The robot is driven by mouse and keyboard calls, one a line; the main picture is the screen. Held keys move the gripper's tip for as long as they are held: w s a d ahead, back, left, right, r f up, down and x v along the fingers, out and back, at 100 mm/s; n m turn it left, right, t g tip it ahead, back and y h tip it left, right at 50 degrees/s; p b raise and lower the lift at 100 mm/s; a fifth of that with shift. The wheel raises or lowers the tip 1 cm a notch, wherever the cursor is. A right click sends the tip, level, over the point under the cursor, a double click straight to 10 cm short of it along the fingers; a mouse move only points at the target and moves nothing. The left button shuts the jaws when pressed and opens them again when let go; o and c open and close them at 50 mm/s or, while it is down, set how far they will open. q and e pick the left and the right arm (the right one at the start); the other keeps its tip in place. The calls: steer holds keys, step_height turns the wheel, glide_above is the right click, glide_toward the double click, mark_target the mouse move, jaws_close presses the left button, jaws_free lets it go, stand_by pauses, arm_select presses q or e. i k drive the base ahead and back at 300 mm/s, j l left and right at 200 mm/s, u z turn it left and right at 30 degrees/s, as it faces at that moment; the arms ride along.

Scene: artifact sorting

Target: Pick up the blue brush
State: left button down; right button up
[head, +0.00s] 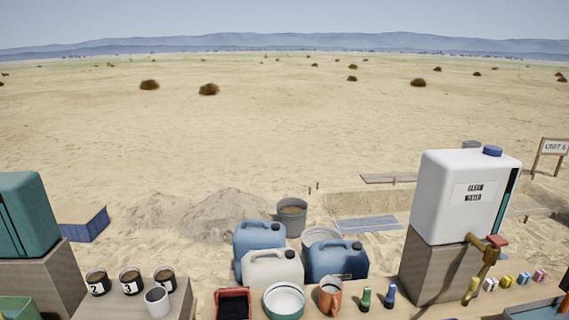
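A small upright blue object (390,294), which looks like the blue brush, stands on the wooden table (430,312) near its front middle. A similar green one (365,298) stands just left of it, apart from it. The bristles cannot be made out at this size. Neither of my grippers shows in the head view.
A white water tank (462,200) with a brass tap is on a block at right. Small colored blocks (507,281) lie further right. Jerrycans (337,261) stand behind.

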mark_target(389, 300)
steer(key=z, duration=1.05)
